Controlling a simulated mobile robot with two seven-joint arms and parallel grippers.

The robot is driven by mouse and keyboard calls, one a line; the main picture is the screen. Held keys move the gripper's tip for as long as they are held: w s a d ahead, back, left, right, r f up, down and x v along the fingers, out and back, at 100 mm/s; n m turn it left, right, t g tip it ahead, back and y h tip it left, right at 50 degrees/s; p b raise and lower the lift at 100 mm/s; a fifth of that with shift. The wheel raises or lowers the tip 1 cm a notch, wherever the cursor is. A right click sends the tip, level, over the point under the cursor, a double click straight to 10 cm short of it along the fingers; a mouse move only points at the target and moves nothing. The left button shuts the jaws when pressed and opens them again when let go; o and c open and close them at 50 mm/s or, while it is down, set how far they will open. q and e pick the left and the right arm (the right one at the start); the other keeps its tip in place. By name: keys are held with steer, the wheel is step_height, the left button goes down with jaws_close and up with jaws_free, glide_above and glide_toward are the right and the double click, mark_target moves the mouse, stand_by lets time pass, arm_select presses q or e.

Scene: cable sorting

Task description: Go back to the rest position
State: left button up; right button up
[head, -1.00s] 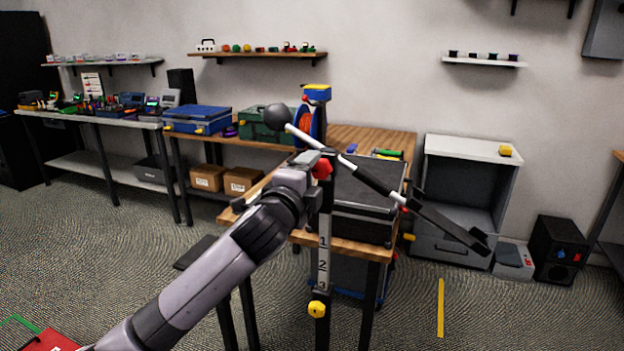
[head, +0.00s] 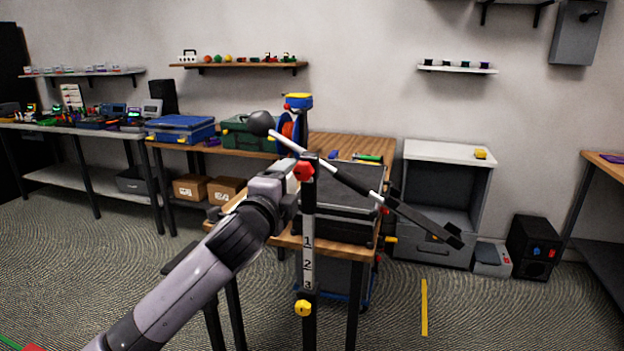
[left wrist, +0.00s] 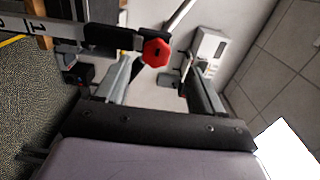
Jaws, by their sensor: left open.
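My left arm comes in from the lower left in the head view. My left gripper (head: 289,183) is beside the upright of a black stand (head: 308,235), just lower left of its red knob (head: 304,170). In the left wrist view the gripper's fingers (left wrist: 160,85) are apart and hold nothing. The red knob (left wrist: 157,52) shows beyond the gap between them. The stand carries a tilted boom (head: 347,180) with a black ball at its upper left end. A yellow knob (head: 303,307) is low on the upright. My right gripper is not in view.
A wooden table (head: 345,146) with a black case (head: 340,190) stands right behind the stand. A grey cabinet (head: 440,205) and a black box (head: 533,247) are to the right. A long bench (head: 60,127) is at the left. The floor around the yellow strip (head: 424,305) is clear.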

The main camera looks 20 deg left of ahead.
arm_select(q)
steer(key=s+d+f+n+g+h, duration=0.15)
steer(key=s+f, duration=0.25)
steer(key=f, duration=0.4)
steer(key=s+f+n+g, duration=0.1)
steer(key=s+f+n, duration=0.25)
steer(key=f, duration=0.45)
steer(key=s+d+f+n+g+h, duration=0.15)
steer(key=s+f, duration=0.25)
steer(key=f, duration=0.4)
steer(key=s+a+f+n+g, duration=0.1)
steer(key=s+f+n, duration=0.3)
steer(key=s+f, duration=0.4)
steer(key=s+a+f+n+g+y, duration=0.1)
steer(key=s+f+n, duration=0.4)
steer(key=s, duration=0.9)
step_height(320, 180, down, 3)
steer(key=shift+s+a+r+g, duration=0.1)
steer(key=shift+s+a+g, duration=0.3)
steer(key=shift+g, duration=0.4)
